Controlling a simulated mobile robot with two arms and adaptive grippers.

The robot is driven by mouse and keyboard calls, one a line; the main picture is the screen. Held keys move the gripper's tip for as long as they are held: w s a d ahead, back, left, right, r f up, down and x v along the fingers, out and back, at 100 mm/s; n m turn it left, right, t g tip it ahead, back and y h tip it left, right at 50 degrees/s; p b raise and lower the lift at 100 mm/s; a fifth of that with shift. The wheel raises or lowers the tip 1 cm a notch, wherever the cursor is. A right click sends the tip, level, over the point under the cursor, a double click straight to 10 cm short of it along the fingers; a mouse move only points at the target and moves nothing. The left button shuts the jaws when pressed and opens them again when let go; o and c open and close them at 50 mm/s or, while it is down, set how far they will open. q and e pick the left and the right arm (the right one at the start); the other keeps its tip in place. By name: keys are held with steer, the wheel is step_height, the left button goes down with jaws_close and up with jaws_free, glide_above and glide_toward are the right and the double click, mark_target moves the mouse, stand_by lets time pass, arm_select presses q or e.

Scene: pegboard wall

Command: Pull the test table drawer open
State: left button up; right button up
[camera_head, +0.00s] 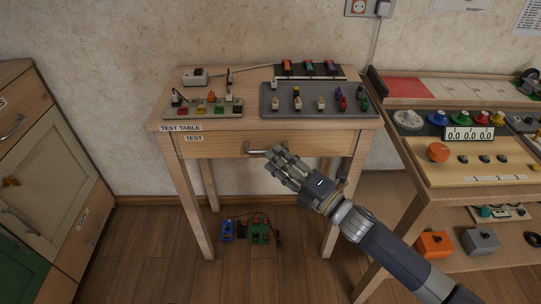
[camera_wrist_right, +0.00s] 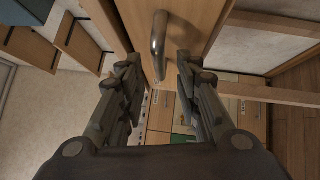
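The test table (camera_head: 165,127) is a wooden table labelled "TEST TABLE". Its drawer (camera_head: 220,144), labelled "TEST", looks closed under the top. The drawer's metal bar handle (camera_head: 256,153) is partly hidden by my right gripper (camera_head: 280,165) in the head view. In the right wrist view the handle (camera_wrist_right: 159,48) stands ahead of the gripper, upright in the picture, roughly between the two fingers but beyond their tips. The right gripper (camera_wrist_right: 158,78) is open and empty, its fingers apart. My left gripper is not in view.
A grey board (camera_head: 312,112) with several small pieces lies on the table top. A workbench (camera_head: 470,176) with knobs and displays stands close on the right. A cabinet (camera_head: 40,160) stands at the left. Blue and green devices (camera_head: 260,233) lie on the floor beneath the table.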

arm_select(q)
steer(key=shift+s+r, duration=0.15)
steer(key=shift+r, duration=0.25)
arm_select(e)
steer(key=shift+x, duration=1.45)
steer(key=shift+c, duration=0.5)
jaws_close()
